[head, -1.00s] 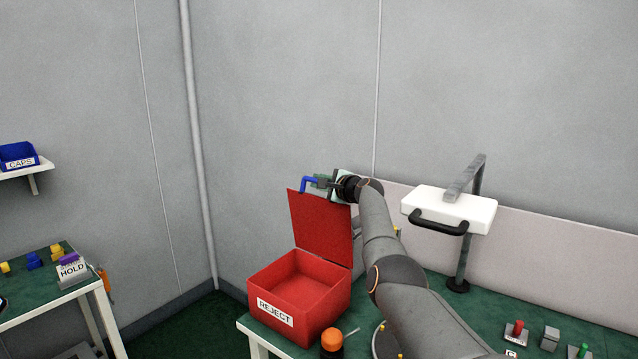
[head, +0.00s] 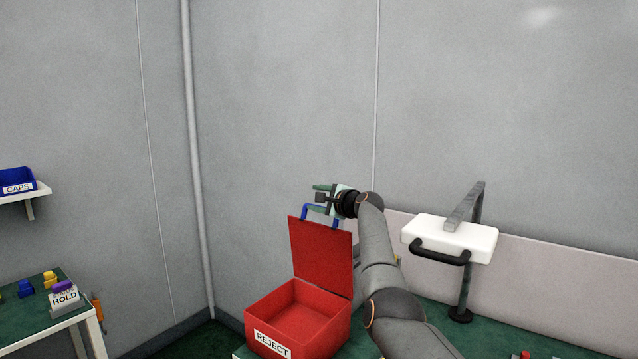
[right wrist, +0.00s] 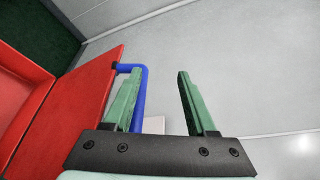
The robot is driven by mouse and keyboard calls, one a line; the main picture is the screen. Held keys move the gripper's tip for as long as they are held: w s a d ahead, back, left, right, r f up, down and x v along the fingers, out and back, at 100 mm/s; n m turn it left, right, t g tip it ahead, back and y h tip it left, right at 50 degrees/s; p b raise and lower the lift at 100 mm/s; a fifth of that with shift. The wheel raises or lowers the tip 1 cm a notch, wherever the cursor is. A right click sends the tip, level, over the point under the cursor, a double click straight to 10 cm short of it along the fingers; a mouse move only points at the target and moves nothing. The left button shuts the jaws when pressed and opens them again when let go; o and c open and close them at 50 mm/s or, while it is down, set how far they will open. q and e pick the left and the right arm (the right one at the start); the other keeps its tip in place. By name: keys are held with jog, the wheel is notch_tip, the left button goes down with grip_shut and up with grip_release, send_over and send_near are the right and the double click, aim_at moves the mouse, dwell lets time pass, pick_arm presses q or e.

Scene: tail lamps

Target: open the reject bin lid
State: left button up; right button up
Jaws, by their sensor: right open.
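The red reject bin (head: 270,318) stands on the table with its label facing front. Its red lid (head: 322,258) stands upright, hinged at the rear, and the inside is exposed. A blue handle (head: 304,213) sits on the lid's top edge. My right gripper (head: 320,197) is open at the handle. In the right wrist view, the blue handle (right wrist: 141,98) runs close along the left finger of my gripper (right wrist: 158,85); whether they touch I cannot tell. The gap between the fingers is otherwise empty. My left gripper is not in view.
A white box with a black handle (head: 450,236) is held on a grey post right of my arm. A side table at left carries a HOLD block (head: 65,300) and small coloured parts. A blue CAPS bin (head: 17,181) sits on a wall shelf. Bare wall lies behind the lid.

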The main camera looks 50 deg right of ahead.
jog(key=s+a+r+b, duration=0.2)
jog(key=s+a+r, duration=0.7)
jog(key=shift+s+a+r+b, duration=0.15)
jog(key=shift+a+r+b, duration=0.05)
jog(key=shift+a+b, duration=0.2)
dwell(0.6)
